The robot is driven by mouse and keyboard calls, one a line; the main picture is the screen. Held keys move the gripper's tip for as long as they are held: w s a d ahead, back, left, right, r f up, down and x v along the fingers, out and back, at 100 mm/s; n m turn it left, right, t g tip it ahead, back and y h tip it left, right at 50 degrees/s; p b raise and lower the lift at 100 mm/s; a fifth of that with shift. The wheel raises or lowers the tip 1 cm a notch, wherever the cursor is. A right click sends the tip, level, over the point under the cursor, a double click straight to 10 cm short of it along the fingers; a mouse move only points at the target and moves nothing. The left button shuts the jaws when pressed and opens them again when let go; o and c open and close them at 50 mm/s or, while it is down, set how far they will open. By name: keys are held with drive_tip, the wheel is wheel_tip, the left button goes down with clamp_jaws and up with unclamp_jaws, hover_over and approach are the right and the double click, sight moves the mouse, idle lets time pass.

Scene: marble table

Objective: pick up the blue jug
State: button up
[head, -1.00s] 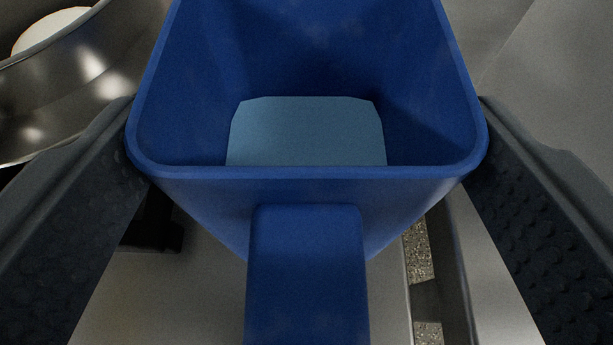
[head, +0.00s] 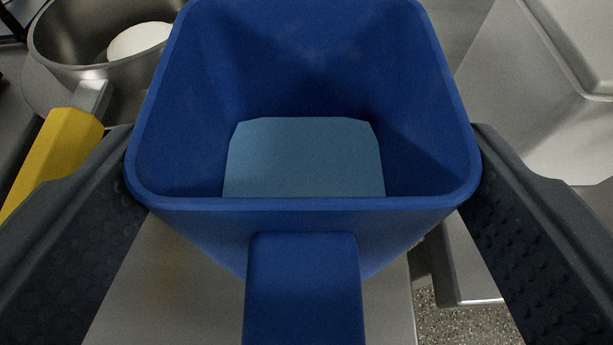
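The blue jug (head: 305,222) fills the middle of the head view, with its open top facing me and its handle toward the bottom edge. Its inside is empty down to a lighter blue bottom. My gripper (head: 305,130) has one dark ribbed finger on each side of the jug, both touching its rim at left and right. It is shut on the jug and holds it above the grey metal surface (head: 165,295). The jug's outer base is hidden.
A metal pan (head: 65,45) with a white round thing (head: 140,40) in it is at upper left; its yellow handle (head: 50,150) reaches close to my left finger. A pale box-like container (head: 540,110) stands at right. Speckled floor (head: 450,322) shows at lower right.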

drive_tip(key=s+a+r, duration=0.1)
drive_tip(key=s+a, duration=0.1)
drive_tip(key=s, duration=0.7)
drive_tip(key=shift+a, duration=0.2)
drive_tip(key=o, duration=1.1)
drive_tip(key=c, duration=0.4)
